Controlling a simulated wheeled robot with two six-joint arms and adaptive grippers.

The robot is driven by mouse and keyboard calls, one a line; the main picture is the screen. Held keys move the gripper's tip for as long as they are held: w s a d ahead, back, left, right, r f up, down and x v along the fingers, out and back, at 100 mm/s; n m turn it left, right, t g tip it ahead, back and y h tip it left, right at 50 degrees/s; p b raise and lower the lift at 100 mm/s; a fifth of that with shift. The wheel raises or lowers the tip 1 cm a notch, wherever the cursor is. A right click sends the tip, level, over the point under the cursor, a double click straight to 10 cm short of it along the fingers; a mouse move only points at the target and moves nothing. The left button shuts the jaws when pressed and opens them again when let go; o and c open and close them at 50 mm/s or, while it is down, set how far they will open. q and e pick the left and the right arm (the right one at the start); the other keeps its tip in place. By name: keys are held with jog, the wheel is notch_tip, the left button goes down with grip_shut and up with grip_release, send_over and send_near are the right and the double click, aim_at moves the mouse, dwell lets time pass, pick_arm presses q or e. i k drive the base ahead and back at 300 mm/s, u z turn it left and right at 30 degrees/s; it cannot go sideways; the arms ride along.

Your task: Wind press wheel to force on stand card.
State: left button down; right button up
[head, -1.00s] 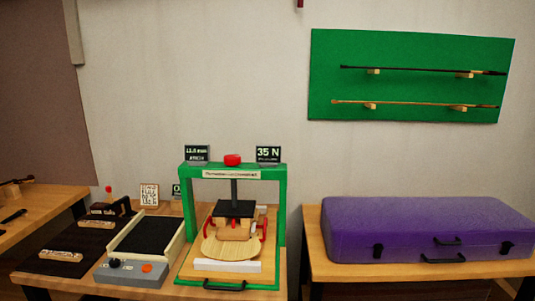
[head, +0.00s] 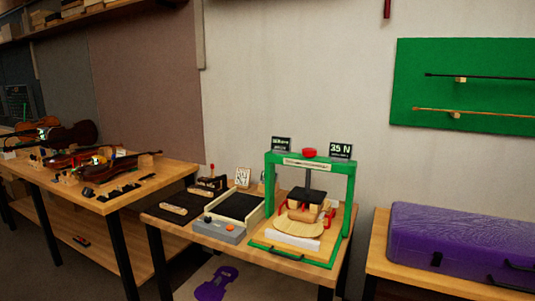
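The green press (head: 352,190) stands on the wooden table in the head view, right of the middle. Its red press wheel (head: 309,152) sits on top of the crossbar. A display (head: 341,150) right of the wheel reads "35 N"; the display (head: 281,144) left of it is too small to read. Under the black press plate (head: 306,196) is a wooden piece with red clamps, above a pale round wooden board (head: 299,227). A small white card (head: 243,177) with dark print stands at the back of the table, left of the press. Neither gripper shows.
A grey control box (head: 219,229) with a black belt-like bed lies left of the press. A long bench (head: 150,182) with violins and small tools stands further left. A purple case (head: 455,240) rests on a table at right, with a gap between. A green bow board (head: 470,95) hangs above.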

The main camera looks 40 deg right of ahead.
aim_at(307, 152)
jog(key=u, duration=0.15)
jog(key=i, duration=0.9)
jog(key=z, duration=0.45)
jog(key=i, duration=0.8)
jog(key=z, duration=0.8)
